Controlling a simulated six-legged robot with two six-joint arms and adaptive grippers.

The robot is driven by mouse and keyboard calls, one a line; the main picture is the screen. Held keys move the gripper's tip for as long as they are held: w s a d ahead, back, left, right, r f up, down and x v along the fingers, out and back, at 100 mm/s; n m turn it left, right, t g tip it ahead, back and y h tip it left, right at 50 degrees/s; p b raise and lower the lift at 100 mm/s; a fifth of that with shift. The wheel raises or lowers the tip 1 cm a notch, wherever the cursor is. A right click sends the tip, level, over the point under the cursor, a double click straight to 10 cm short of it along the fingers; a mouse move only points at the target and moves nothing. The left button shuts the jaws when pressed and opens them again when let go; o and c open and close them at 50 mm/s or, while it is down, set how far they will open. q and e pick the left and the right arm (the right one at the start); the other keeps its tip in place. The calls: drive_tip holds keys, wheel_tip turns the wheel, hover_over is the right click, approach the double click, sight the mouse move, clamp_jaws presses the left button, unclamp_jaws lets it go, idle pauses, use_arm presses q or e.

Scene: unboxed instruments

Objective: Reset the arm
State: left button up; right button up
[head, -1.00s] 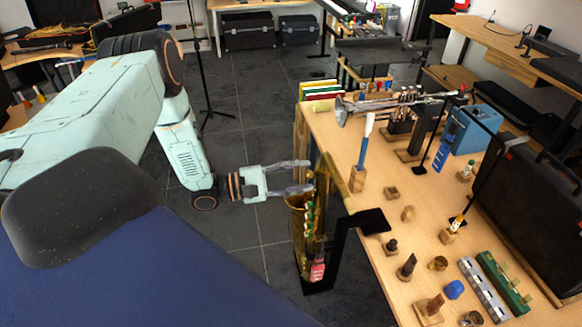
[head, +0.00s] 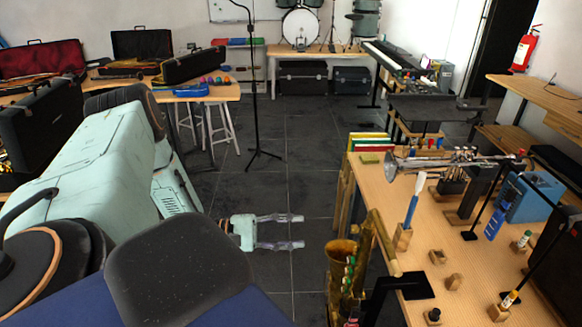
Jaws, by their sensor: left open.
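My left gripper (head: 279,232) is open and empty over the dark tiled floor, pointing right. Its mint-green arm (head: 95,165) comes in from the left. The gripper is to the left of a brass saxophone (head: 345,270), apart from it, with a clear gap between the fingertips and the instrument. The saxophone stands on a black stand beside the near left edge of the wooden table; its lower part is cut off by the frame. My right gripper is not in view.
The wooden table (head: 390,213) on the right holds a silver trumpet (head: 450,160), a blue box (head: 530,196) and small wooden holders. A black microphone stand (head: 254,100) stands on the floor. Open instrument cases lie on a table at the back left. The middle floor is clear.

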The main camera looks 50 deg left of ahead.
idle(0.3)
use_arm(q)
drive_tip(key=w+f+m+y, duration=0.3)
drive_tip(key=f+m+y, duration=0.2)
drive_tip(key=f+y, duration=0.1)
drive_tip(key=s+d+f+m+g+y+b, duration=0.25)
drive_tip(key=d+f+m+g+b, duration=0.35)
drive_tip(key=f, duration=0.5)
drive_tip(key=s+d+f+m+g+y+b, duration=0.1)
drive_tip(key=s+d+f+m+g+b, duration=0.1)
drive_tip(key=s, duration=0.5)
drive_tip(key=s+d+f+m+g+y+b, duration=0.1)
drive_tip(key=s+d+f+m+g+b, duration=0.1)
drive_tip(key=s+d+f+b, duration=0.3)
drive_tip(key=s+d+f+m+g+y+b, duration=0.1)
drive_tip(key=s+d+f+m+g+b, duration=0.1)
drive_tip(key=s+f+b, duration=0.4)
drive_tip(key=s+d+f+g, duration=0.1)
drive_tip(key=s+d+f, duration=0.1)
drive_tip(key=s, duration=0.1)
drive_tip(key=shift+s+d+f+g, duration=0.15)
drive_tip(key=shift+s+g, duration=0.15)
drive_tip(key=shift+g, duration=0.1)
